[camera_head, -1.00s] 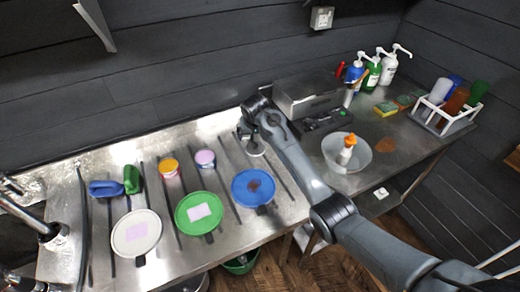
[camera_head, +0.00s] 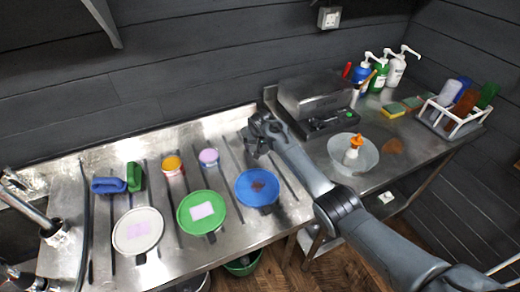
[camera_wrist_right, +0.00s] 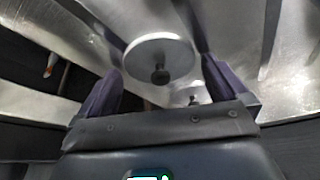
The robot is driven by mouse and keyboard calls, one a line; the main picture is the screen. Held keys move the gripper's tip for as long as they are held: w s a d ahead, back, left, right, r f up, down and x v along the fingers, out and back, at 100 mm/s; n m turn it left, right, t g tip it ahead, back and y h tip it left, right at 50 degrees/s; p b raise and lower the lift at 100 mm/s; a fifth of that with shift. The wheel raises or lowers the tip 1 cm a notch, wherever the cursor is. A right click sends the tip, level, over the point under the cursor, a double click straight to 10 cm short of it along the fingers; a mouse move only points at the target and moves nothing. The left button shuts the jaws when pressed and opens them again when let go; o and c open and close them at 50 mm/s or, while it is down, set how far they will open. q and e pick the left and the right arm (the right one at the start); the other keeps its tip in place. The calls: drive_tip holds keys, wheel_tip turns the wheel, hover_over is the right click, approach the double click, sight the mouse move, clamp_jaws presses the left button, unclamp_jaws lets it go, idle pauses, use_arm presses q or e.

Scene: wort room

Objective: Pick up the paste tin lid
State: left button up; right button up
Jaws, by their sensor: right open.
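A round grey-white lid (camera_wrist_right: 175,50) with a black knob shows in the right wrist view, between and beyond my fingers; I take it as the paste tin lid. In the head view it is hidden behind my right gripper (camera_head: 254,140), which is over the back right part of the drainboard. In the right wrist view my right gripper (camera_wrist_right: 159,68) is open, with one dark finger on each side of the lid and nothing held. A second, smaller dark knob shows below the lid. My left gripper is not in view.
White (camera_head: 137,231), green (camera_head: 188,219) and blue (camera_head: 252,196) round-topped items stand along the drainboard (camera_head: 90,195) front. Orange-topped (camera_head: 172,165) and lilac-topped (camera_head: 208,158) tins stand behind. A glass bowl (camera_head: 340,165) with a bottle sits right.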

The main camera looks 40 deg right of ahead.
drive_tip(key=c, duration=0.9)
drive_tip(key=shift+o, duration=0.2)
